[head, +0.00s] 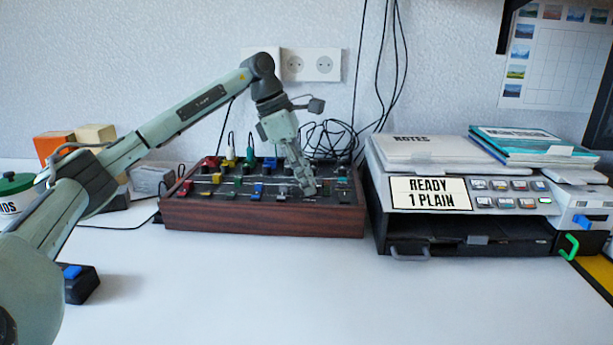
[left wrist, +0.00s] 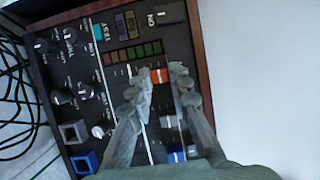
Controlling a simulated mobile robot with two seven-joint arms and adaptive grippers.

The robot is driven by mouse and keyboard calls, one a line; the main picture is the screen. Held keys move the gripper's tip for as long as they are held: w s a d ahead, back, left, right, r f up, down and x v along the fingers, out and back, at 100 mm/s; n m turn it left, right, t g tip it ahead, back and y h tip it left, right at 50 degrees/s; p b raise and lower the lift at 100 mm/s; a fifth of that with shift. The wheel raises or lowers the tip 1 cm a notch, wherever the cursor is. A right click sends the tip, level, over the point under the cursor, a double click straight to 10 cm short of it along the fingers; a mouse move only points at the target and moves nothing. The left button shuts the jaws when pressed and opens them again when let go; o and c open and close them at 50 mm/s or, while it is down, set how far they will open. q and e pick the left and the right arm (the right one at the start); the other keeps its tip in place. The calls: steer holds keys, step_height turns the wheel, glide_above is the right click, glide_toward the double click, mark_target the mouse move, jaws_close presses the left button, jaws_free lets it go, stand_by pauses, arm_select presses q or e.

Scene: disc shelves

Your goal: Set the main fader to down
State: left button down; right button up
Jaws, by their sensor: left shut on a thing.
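The mixing desk (head: 262,217) has a dark panel in a wooden case and stands against the wall. My left gripper (head: 305,190) points down at the right part of its panel. In the left wrist view, the fingertips (left wrist: 161,78) are closed around an orange-red fader cap (left wrist: 160,75), beside the coloured level lights (left wrist: 133,53). No label on this cap can be read, so I cannot confirm that it is the main fader. The fingers partly hide the slots and other caps around it. My right gripper is not in view.
A printer (head: 470,222) reading "READY 1 PLAIN" stands close to the desk's right, with notes (head: 425,150) on it. Loose black cables (head: 330,138) lie behind the mixing desk.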

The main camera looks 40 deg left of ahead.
arm_select(q)
steer(key=c, duration=1.4)
jaws_free()
steer(key=shift+r, duration=0.1)
steer(key=v, duration=1.2)
